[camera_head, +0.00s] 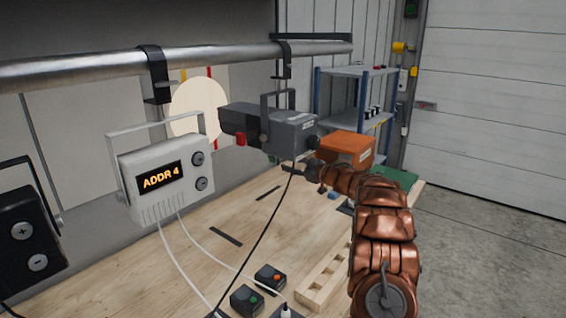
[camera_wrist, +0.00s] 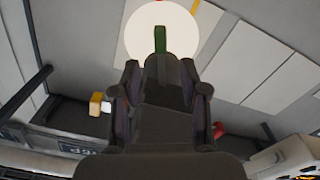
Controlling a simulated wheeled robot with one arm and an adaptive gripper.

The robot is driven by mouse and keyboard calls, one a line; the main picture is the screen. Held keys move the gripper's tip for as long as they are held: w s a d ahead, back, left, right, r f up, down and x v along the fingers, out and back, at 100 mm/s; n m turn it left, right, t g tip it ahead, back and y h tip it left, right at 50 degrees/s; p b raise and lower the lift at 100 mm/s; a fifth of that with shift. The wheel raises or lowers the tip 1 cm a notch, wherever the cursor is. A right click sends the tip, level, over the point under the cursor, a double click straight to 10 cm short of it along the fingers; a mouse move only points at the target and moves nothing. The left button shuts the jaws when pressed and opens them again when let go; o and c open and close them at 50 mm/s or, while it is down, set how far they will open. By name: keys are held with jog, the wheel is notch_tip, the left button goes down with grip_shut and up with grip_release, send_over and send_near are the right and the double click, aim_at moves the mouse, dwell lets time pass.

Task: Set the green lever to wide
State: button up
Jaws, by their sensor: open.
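A grey spotlight (camera_head: 285,132) hangs from the pipe, with a red lever (camera_head: 241,139) low on its side. The red lever also shows at lower right in the wrist view (camera_wrist: 218,130). The green lever (camera_wrist: 160,40) stands upright in the wrist view against the pale light disc; I cannot make it out in the head view. My gripper (camera_wrist: 160,78) is open, its fingers left and right of a dark central body. The green lever appears beyond the fingertips, between them in the picture; contact cannot be told. In the head view my gripper (camera_head: 303,172) is small and dark, just below the spotlight.
A white box reading "ADDR 4" (camera_head: 158,182) hangs left of the spotlight. An orange box (camera_head: 345,148) lies close behind my arm. The wooden bench (camera_head: 200,275) below holds small black switch boxes (camera_head: 270,276) and a wooden rack (camera_head: 325,284). Cables hang down to the bench.

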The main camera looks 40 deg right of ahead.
jog(key=shift+v, duration=1.4)
jog(key=shift+a, duration=0.15)
